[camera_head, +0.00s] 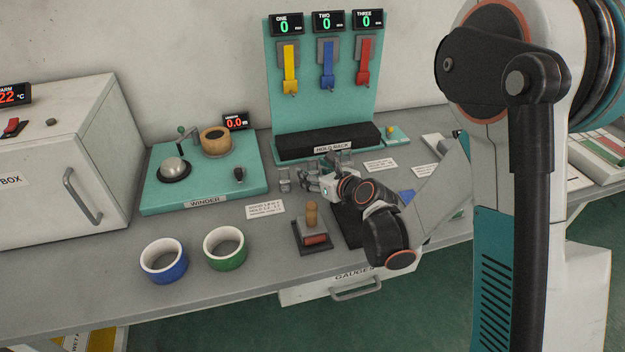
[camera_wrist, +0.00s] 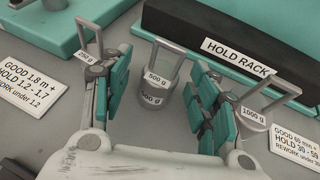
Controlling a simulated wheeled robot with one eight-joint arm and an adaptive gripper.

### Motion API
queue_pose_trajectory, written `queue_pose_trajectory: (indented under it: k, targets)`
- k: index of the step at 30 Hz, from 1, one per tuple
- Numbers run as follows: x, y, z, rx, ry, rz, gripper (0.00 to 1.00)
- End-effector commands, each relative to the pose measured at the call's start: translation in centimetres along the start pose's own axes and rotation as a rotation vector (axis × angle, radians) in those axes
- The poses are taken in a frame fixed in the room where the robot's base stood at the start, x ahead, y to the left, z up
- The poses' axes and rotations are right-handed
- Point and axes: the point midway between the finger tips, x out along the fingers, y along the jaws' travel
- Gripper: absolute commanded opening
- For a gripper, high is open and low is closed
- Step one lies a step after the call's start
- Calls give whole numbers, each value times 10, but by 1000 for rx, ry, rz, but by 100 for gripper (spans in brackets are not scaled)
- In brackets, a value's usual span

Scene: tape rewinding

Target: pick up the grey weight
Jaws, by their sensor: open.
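Several grey weights with loop handles stand in a row on the bench. In the wrist view a weight marked 500 g (camera_wrist: 151,110) is in the middle, one marked 250 g (camera_wrist: 88,58) is at the left and one marked 1000 g (camera_wrist: 252,118) at the right. My gripper (camera_wrist: 158,88) is open, its teal pads on either side of the 500 g weight, with gaps visible. In the head view my gripper (camera_head: 326,181) is low over the bench beside a grey weight (camera_head: 284,179), and partly hides the others.
The hold rack (camera_head: 300,146) stands just behind the weights. The winder (camera_head: 160,200) is at the left, with blue tape (camera_head: 163,274) and green tape (camera_head: 225,262) in front. A wooden-handled stamp (camera_head: 311,222) stands close in front of my gripper.

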Motion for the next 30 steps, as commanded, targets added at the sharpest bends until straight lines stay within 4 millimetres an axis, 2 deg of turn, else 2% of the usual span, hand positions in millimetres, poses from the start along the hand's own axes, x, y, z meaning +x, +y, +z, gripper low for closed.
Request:
queue_pose_trajectory:
  k: [3,9,11,15,17,30]
  targets:
    - [12,0,-1,-1,0,0,55]
    - [12,0,0,0,-1,-1,55]
    - [12,0,0,0,-1,-1,44]
    - [12,0,0,0,-1,-1,12]
    - [12,0,0,0,-1,-1,0]
    - [9,-1,7,0,-1,-1,0]
